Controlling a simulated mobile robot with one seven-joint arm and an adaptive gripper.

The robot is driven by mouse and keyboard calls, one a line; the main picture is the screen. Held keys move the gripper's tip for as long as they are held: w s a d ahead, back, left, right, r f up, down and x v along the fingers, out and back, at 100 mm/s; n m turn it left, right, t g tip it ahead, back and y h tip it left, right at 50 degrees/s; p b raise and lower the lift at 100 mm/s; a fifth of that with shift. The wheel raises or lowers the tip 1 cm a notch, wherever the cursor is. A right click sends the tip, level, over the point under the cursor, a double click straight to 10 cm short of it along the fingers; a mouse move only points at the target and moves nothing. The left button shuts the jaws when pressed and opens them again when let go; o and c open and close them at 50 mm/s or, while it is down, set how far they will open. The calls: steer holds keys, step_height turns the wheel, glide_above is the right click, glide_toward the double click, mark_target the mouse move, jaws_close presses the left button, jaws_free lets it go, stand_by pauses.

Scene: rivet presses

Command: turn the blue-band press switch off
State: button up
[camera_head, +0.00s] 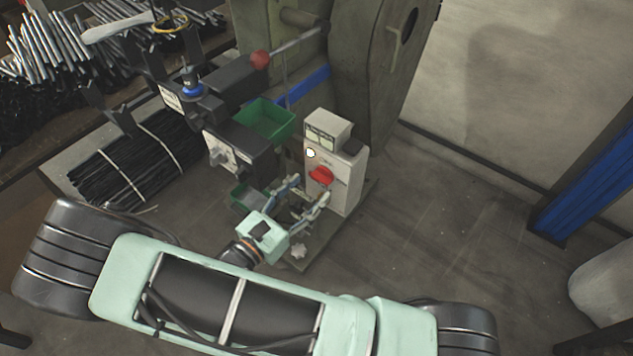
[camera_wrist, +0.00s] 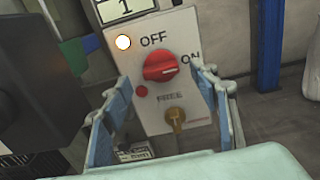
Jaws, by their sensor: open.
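The blue-band press (camera_head: 374,75) is a large dark green machine with a blue band (camera_head: 303,86) across it. Its pale control box (camera_head: 347,180) stands at its foot. The red rotary switch (camera_head: 320,177) is on the box's front; it also shows in the wrist view (camera_wrist: 160,66), between the OFF and ON labels. Its white mark points right, toward the ON side. A round lamp (camera_wrist: 123,42) beside OFF is bright white. My gripper (camera_head: 311,187) is open and empty in front of the box. In the wrist view its fingers (camera_wrist: 161,78) stand either side of the switch, apparently not touching it.
Below the switch are a small red button (camera_wrist: 141,91) and a brass key (camera_wrist: 176,118) by the FREE label. A green bin (camera_head: 265,118) and dark press parts are close on the left. The floor at right is clear up to a blue post (camera_head: 590,165).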

mark_target(318, 181)
steer(key=shift+x, duration=1.9)
steer(key=c, duration=1.2)
